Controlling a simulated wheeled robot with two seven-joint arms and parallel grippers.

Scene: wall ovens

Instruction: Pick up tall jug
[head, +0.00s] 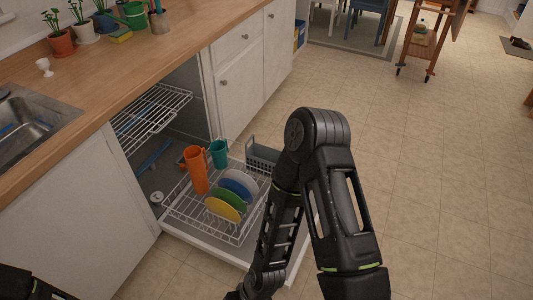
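The tall jug (196,172) is orange with a handle on its left side. It stands upright in the lower dishwasher rack (186,213), toward its back left. A shorter teal cup (219,154) stands just right of it. My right arm is bent over the right side of the open dishwasher, with its forearm running down to the bottom edge of the head view. The fingers of my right gripper are not visible. Only a dark part of my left arm shows in the bottom left corner; its gripper is out of view.
Yellow, green, blue and white plates (226,205) stand in the rack before the jug. A grey cutlery basket (262,158) is at the rack's right. The upper rack (150,112) overhangs behind left. The counter (130,70) holds potted plants. Floor (450,150) at right is clear.

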